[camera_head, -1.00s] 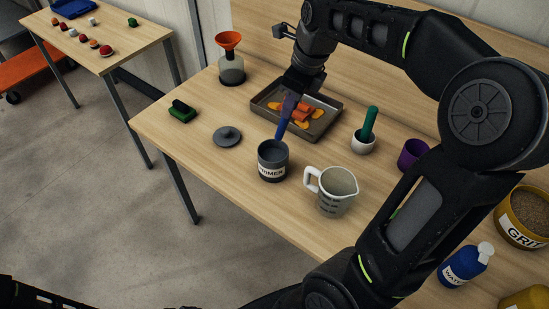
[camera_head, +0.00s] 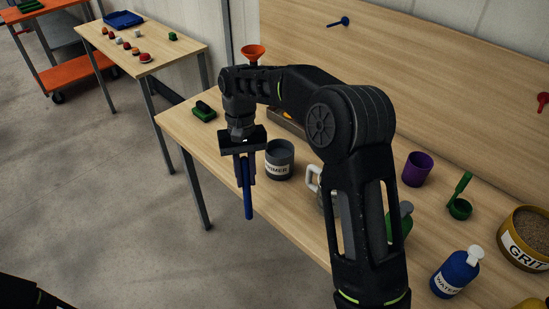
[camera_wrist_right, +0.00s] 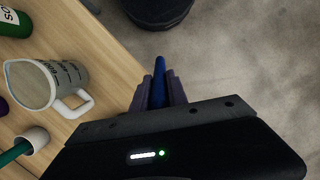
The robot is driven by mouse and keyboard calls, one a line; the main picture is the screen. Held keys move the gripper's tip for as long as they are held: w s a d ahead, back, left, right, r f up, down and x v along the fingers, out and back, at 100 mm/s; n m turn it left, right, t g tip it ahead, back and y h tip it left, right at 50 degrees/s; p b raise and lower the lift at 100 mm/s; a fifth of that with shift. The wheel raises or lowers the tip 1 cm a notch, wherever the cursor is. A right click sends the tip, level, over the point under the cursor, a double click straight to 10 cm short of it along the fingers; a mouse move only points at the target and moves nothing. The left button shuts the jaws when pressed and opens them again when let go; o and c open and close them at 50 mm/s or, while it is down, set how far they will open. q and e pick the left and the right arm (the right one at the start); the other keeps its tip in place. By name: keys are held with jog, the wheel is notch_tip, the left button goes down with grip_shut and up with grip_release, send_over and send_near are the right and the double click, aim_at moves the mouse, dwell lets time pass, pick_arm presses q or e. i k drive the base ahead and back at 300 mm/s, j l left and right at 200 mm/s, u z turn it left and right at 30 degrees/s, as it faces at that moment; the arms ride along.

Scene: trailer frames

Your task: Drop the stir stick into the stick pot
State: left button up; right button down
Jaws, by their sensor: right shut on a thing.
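My right gripper (camera_head: 247,180) is shut on the blue stir stick (camera_head: 249,204), which hangs upright with its lower end free. The gripper is in front of the grey PRIMER can (camera_head: 279,162), seemingly beyond the table's front edge. In the right wrist view the stick (camera_wrist_right: 159,78) lies between the fingers (camera_wrist_right: 158,92), over the floor. No vessel is labelled as the stick pot. A purple open cup (camera_head: 417,168) stands farther right on the table, and a white cup (camera_wrist_right: 33,138) holding a green handle shows in the right wrist view. My left gripper is out of view.
Bare floor (camera_head: 120,200) lies left.

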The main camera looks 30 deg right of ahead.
aim_at(417, 184)
jog(key=i+j, duration=0.15)
jog(key=j, duration=0.2)
jog(key=i+j, duration=0.15)
jog(key=j, duration=0.25)
jog(key=i+j, duration=0.1)
jog(key=j, duration=0.25)
jog(key=i+j, duration=0.15)
jog(key=j, duration=0.25)
jog(key=z, duration=1.25)
